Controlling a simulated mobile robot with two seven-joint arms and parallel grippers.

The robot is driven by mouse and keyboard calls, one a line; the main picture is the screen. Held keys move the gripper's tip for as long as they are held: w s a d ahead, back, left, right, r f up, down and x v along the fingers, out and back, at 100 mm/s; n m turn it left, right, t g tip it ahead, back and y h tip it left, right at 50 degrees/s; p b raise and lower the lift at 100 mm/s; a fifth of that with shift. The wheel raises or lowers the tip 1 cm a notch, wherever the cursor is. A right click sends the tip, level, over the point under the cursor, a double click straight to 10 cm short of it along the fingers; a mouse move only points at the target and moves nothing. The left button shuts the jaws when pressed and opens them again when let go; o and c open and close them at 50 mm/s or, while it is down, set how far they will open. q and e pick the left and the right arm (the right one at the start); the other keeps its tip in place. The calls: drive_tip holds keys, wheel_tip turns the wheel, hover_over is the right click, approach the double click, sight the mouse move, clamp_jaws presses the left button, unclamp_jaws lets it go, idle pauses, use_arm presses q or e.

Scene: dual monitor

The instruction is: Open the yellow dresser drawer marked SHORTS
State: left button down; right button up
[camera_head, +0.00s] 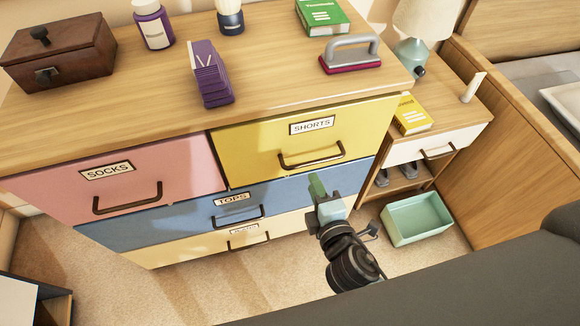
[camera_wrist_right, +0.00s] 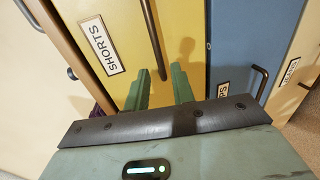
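The yellow drawer (camera_head: 262,142) is at the upper right of the dresser, with a SHORTS label (camera_head: 312,125) and a dark bar handle (camera_head: 312,160). Its front looks flush with the dresser. My right gripper (camera_head: 317,187) is just below and in front of that handle, apart from it. In the right wrist view, my green fingers (camera_wrist_right: 160,76) are spread with nothing between them. They point at the yellow drawer front (camera_wrist_right: 185,25), and its handle (camera_wrist_right: 153,40) runs just beyond the fingertips. My left gripper is not in view.
A pink SOCKS drawer (camera_head: 185,165) is to the left and a blue TOPS drawer (camera_head: 170,217) is below. A nightstand (camera_head: 450,110) and a teal bin (camera_head: 420,215) are at the right.

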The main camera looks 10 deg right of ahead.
sight(305, 163)
drive_tip(key=x, duration=0.7)
drive_tip(key=shift+w, duration=0.45)
clamp_jaws()
